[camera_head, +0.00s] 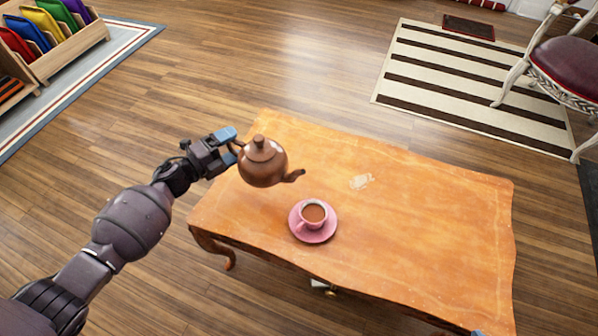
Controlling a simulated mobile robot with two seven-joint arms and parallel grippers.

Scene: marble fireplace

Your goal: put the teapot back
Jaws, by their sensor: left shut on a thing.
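A brown teapot (262,163) with its lid on is over the left part of the orange wooden table (420,220). My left gripper (232,143) is shut on its handle, on the teapot's left side. The spout points right, towards the cup side. I cannot tell for sure whether the teapot's base touches the table. A pink cup (303,224) with brown liquid stands on a pink saucer (328,233), right of and nearer than the teapot. A small blue tip at the bottom edge may be my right gripper (476,333); the rest is out of frame.
A pale patch (361,181) marks the table right of the teapot. The table's right half is clear. A striped rug (450,85) and a chair (570,65) are beyond, and a rack of coloured items (60,55) stands at the far left.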

